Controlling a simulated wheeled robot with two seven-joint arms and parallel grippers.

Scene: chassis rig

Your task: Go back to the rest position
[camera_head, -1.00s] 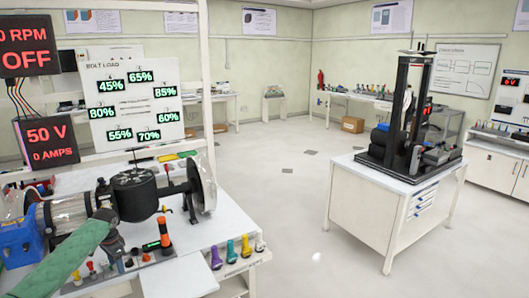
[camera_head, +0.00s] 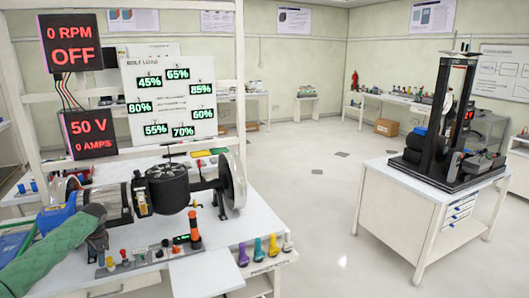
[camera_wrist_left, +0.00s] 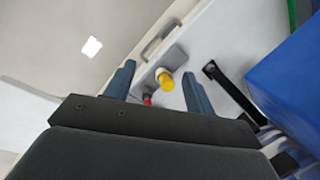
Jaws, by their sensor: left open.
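My left arm comes in from the lower left in a green sleeve. Its dark gripper (camera_head: 97,240) is over the front left of the bench, beside the blue block (camera_head: 56,218) and left of the knob panel. In the left wrist view my left gripper (camera_wrist_left: 159,72) has its two blue-grey fingers apart, with nothing held between them. A yellow knob (camera_wrist_left: 166,82) and a red knob (camera_wrist_left: 147,100) show beyond and between the fingers. My right gripper is not in view.
The motor rig with its black drum (camera_head: 168,187) and clear disc stands on the white bench behind the gripper. A knob panel (camera_head: 150,258) and an orange-topped post (camera_head: 194,228) are to the right. A white cabinet (camera_head: 400,215) stands across open floor.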

